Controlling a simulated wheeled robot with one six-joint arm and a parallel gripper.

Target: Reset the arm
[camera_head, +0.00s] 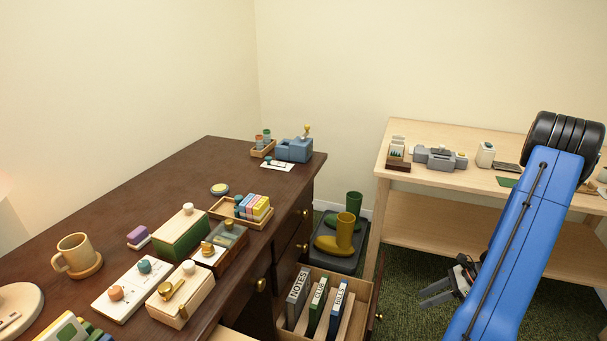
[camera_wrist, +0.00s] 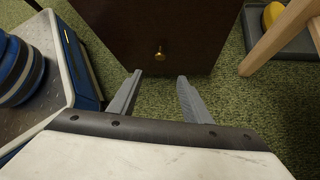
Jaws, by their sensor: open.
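My gripper (camera_head: 440,291) is at the lower right of the head view, beside my blue arm and above the green carpet. In the wrist view my gripper (camera_wrist: 157,93) shows two grey fingers spread apart with nothing between them. Beyond the fingers is a dark brown cabinet front with a brass knob (camera_wrist: 159,54). The upper part of my arm crosses the right side of the head view and hides part of the light wooden table (camera_head: 402,181).
A dark desk (camera_head: 128,196) holds a mug (camera_head: 74,254), boxes and small items. Its open drawer (camera_head: 361,290) holds several binders. Green carpet (camera_head: 409,264) lies open between drawer and arm.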

